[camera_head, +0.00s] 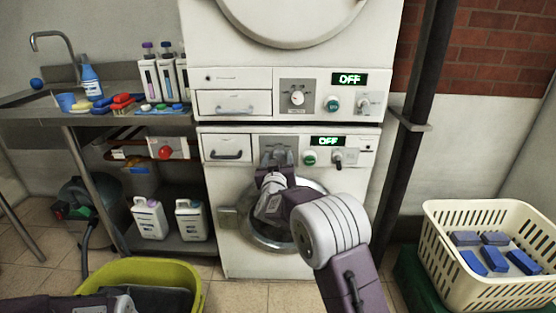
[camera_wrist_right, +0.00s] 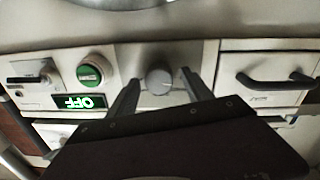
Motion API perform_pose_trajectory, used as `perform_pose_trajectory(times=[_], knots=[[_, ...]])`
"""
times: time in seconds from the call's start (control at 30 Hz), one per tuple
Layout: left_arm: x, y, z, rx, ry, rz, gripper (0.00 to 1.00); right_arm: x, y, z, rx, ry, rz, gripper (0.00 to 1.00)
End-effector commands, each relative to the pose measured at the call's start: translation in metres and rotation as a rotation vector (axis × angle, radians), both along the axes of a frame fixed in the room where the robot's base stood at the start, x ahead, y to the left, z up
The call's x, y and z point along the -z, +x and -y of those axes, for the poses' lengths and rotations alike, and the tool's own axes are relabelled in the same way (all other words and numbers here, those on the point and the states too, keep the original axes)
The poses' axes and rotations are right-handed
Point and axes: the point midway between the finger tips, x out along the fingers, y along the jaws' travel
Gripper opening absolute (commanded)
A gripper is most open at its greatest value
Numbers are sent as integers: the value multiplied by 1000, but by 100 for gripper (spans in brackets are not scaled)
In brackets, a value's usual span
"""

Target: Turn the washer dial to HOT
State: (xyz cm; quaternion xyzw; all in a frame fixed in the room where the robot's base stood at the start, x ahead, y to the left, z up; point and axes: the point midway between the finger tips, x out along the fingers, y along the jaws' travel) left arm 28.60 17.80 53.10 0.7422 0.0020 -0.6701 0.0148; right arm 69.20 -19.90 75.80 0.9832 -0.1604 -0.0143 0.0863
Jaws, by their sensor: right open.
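The lower machine (camera_head: 228,178) is a white front loader, and its display (camera_head: 328,142) reads OFF. Its dial (camera_wrist_right: 158,80) is a round grey knob, seen upside down in the right wrist view with the display (camera_wrist_right: 80,102). My right gripper (camera_head: 278,158) is in front of the lower control panel and hides the dial in the head view. In the wrist view its open fingers (camera_wrist_right: 160,88) stand on either side of the knob, with gaps visible. The dial's setting is not readable. Part of my left arm shows at the bottom left edge; its jaws cannot be made out.
A similar upper machine (camera_head: 235,75) has its own dial (camera_head: 297,97) and OFF display (camera_head: 349,79). A green button (camera_head: 310,158) and a small switch (camera_head: 338,157) sit right of my gripper.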

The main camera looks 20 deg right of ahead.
Motion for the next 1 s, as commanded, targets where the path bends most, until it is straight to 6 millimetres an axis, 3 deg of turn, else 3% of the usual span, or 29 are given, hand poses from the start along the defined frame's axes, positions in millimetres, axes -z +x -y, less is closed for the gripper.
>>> perform_pose_trajectory(times=[0.23,0.47,0.77,1.0], knots=[[0,0,0,0,0,1,0,-1,1,1,0,0,0,59],[0,0,0,0,0,1,0,-1,1,1,0,0,0,0],[0,0,0,0,0,1,0,-1,1,1,0,37,10,0],[0,0,0,0,0,1,0,-1,1,1,0,178,51,0]])
